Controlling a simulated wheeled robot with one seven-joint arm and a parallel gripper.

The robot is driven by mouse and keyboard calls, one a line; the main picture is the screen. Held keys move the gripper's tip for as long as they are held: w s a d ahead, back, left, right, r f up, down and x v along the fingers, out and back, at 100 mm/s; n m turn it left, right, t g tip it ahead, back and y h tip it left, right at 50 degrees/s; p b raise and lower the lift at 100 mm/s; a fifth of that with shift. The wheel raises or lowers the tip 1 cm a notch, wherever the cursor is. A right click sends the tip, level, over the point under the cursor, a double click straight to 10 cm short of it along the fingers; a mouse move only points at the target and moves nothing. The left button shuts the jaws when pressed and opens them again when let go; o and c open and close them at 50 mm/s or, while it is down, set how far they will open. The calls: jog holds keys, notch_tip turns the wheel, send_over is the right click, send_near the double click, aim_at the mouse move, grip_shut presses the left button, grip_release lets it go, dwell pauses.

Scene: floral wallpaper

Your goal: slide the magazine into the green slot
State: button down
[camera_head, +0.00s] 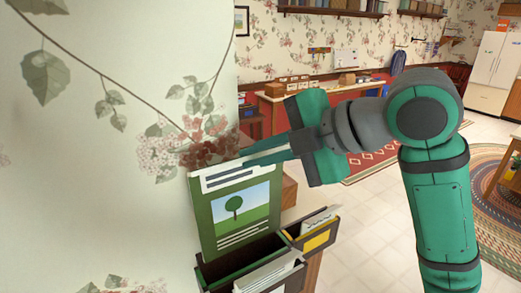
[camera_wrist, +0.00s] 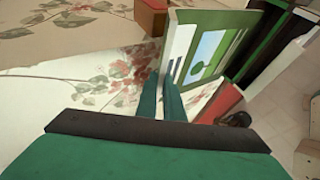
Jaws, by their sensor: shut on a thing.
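The magazine (camera_head: 233,215) is green with a white title band and a tree picture. It stands nearly upright, close to the papered wall on the left. My gripper (camera_head: 244,163) is shut on its top edge, with the fingers reaching in from the right. In the wrist view the magazine (camera_wrist: 207,50) is tilted just beyond the fingertips (camera_wrist: 160,88). The green slot (camera_head: 240,264) is directly below, at the back of a dark holder. The magazine's lower edge is at the slot's mouth; I cannot tell how far inside it is.
In front of the green slot, another compartment holds white papers (camera_head: 268,274). A yellow-labelled slot (camera_head: 317,238) with papers sits to the right. The floral wall (camera_head: 120,190) is close on the left.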

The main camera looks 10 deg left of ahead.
jog(key=shift+f, duration=2.1)
jog(key=shift+f, duration=2.85)
jog(key=shift+w+f, duration=0.15)
jog(key=shift+f, duration=0.3)
jog(key=shift+s+d+f, duration=0.1)
jog(key=shift+s+f, duration=0.1)
jog(key=shift+f, duration=1.2)
jog(key=shift+w, duration=0.1)
